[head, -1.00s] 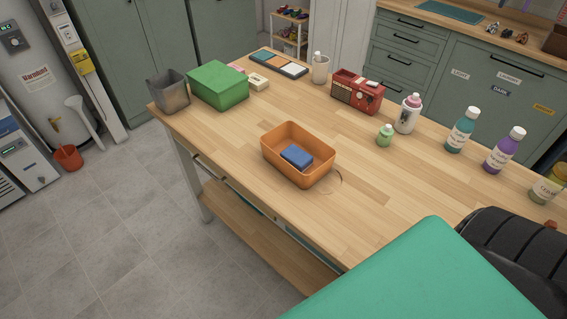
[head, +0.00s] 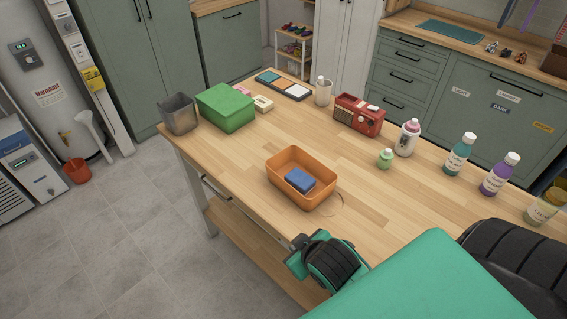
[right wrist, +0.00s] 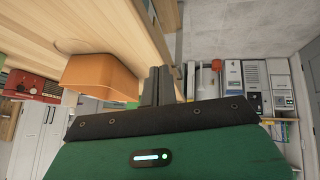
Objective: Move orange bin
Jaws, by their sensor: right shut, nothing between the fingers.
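The orange bin (head: 281,191) stands upright on the wooden table, left of the table's middle and near its front edge. A blue block (head: 300,180) lies inside it. The bin's outer side also shows in the right wrist view (right wrist: 98,76). My right gripper (right wrist: 157,85) is shut and empty, with its dark fingers beside the bin and apart from it. In the head view, the teal and black end of my right arm (head: 330,262) is at the table's front edge, below the bin. My left gripper is not in view.
A grey container (head: 178,114) and a green box (head: 226,107) stand at the table's far left. The wooden tabletop (head: 390,205) right of the bin is clear.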

